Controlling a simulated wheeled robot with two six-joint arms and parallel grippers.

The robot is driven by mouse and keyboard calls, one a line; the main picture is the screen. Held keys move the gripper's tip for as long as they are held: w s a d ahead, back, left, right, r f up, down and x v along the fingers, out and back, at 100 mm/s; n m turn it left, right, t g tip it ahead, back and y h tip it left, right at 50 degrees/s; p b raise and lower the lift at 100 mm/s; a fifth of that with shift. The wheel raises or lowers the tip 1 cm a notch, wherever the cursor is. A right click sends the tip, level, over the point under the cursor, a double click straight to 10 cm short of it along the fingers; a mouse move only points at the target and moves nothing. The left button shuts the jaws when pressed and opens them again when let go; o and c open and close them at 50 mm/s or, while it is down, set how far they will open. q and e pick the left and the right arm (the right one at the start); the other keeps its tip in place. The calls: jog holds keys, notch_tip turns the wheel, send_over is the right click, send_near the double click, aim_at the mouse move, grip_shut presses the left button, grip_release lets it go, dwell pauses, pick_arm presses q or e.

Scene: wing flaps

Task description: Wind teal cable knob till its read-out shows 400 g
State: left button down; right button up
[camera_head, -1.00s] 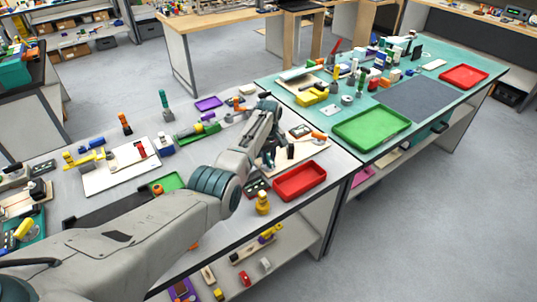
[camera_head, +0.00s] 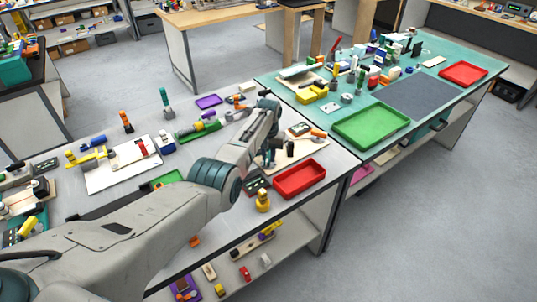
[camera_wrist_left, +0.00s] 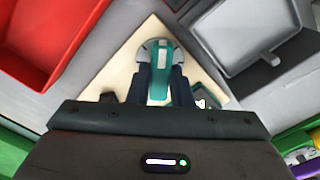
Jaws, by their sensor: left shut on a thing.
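The teal cable knob (camera_wrist_left: 159,66) shows in the left wrist view, a teal lever-like grip over a round grey base on a pale board (camera_wrist_left: 127,62). My left gripper (camera_wrist_left: 160,88) is shut on the knob, with one dark finger on each side of it. A small read-out (camera_wrist_left: 205,99) is partly in view to the right of the fingers; its figure cannot be read. In the head view my left gripper (camera_head: 262,164) is low over the near bench, and the knob is hidden or too small to tell there. My right gripper is in neither view.
A red tray (camera_head: 300,179) lies close to the right of my left gripper and also shows in the left wrist view (camera_wrist_left: 38,35). A grey tray (camera_wrist_left: 245,35) is on the other side. A yellow knobbed piece (camera_head: 263,200) stands near the bench's front edge.

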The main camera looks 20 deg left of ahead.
aim_at(269, 156)
pick_arm(q)
jog(key=shift+r, duration=0.1)
dwell(0.4)
jog(key=c, duration=1.3)
grip_release()
notch_tip(269, 156, up, 11)
jog(key=b, duration=0.2)
